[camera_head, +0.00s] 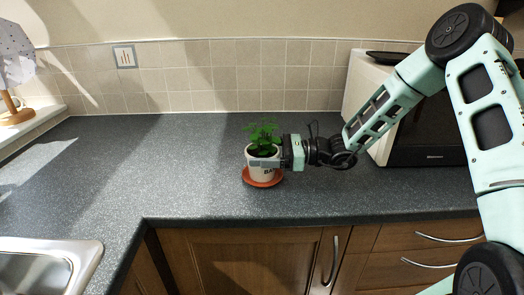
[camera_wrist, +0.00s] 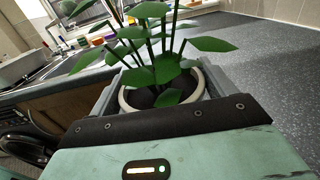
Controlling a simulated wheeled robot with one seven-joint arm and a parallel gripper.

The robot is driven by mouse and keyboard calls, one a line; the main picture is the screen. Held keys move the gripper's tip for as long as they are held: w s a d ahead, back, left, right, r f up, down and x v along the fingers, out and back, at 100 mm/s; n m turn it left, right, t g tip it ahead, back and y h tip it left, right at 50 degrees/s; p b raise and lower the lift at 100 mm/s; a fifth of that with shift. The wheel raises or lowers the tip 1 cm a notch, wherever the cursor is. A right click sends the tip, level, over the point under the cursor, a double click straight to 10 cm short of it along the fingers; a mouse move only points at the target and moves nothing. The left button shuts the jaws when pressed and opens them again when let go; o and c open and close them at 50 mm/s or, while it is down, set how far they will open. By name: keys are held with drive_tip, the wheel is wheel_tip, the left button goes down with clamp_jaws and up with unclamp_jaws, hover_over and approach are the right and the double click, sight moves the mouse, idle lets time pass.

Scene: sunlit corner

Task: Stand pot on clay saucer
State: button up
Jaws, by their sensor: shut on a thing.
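The white pot (camera_head: 262,168) with a green leafy plant (camera_head: 263,138) appears upright on the orange clay saucer (camera_head: 263,183) on the grey worktop. I cannot tell if its base touches the saucer. My gripper (camera_head: 264,163) reaches in from the right and is shut on the pot, with a finger across its front near the rim. In the wrist view the pot's pale rim (camera_wrist: 124,103), dark soil and leaves (camera_wrist: 150,73) show between my fingers. The saucer is hidden in the wrist view.
A microwave (camera_head: 430,140) stands at the right behind my arm. A metal sink (camera_head: 50,262) is at the lower left, and a lamp (camera_head: 14,65) stands on the left ledge. The worktop (camera_head: 170,160) left of the pot is clear.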

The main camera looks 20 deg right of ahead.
drive_tip(key=o, duration=1.1)
drive_tip(key=b+v, duration=0.1)
drive_tip(key=v, duration=0.6)
drive_tip(key=shift+s+d, duration=0.1)
drive_tip(key=shift+d, duration=0.2)
